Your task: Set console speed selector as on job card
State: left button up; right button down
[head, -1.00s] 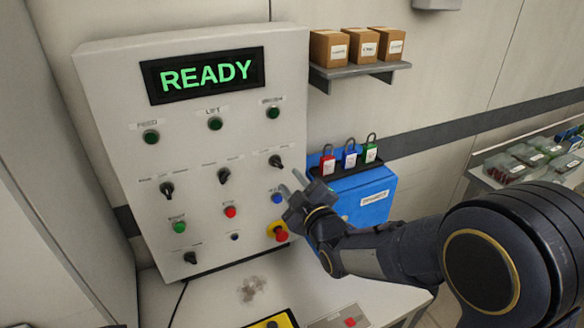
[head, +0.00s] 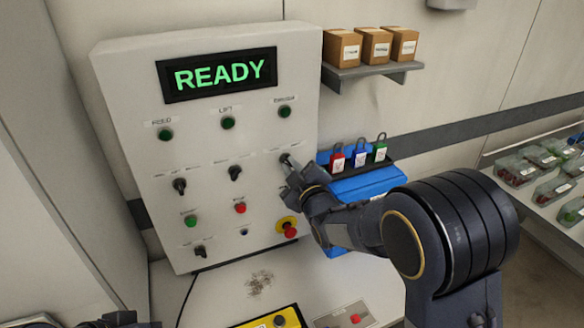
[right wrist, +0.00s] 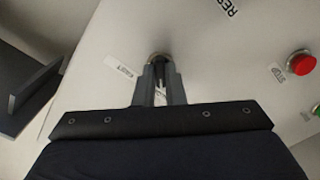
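The pale console (head: 215,50) stands at the left with a lit green "READY" display (head: 220,74). Black selector knobs form its middle row: a left one (head: 180,186), a middle one (head: 235,173) and a right one (head: 286,157). Their labels are too small to read. My right gripper (head: 289,165) is at the right knob. In the right wrist view its fingers (right wrist: 160,82) stand close together on either side of the knob (right wrist: 159,57) and appear closed on it. Dark parts of my left arm show at the lower left edge; its fingers are not clear. I cannot make out a job card.
A red stop button (head: 290,230) sits just below my right gripper. A blue box (head: 365,187) with padlocks is close on the right. A shelf (head: 372,73) with cartons is above it. A yellow-edged panel (head: 285,316) lies on the counter (head: 220,290).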

jog(key=shift+f+b, duration=0.15)
jog(key=shift+b, duration=0.35)
jog(key=m+b, duration=1.6)
jog(key=m, duration=0.1)
jog(key=shift+m+b, duration=0.3)
jog(key=shift+a, duration=0.1)
dwell(0.3)
jog(key=c, duration=1.5)
grip_release()
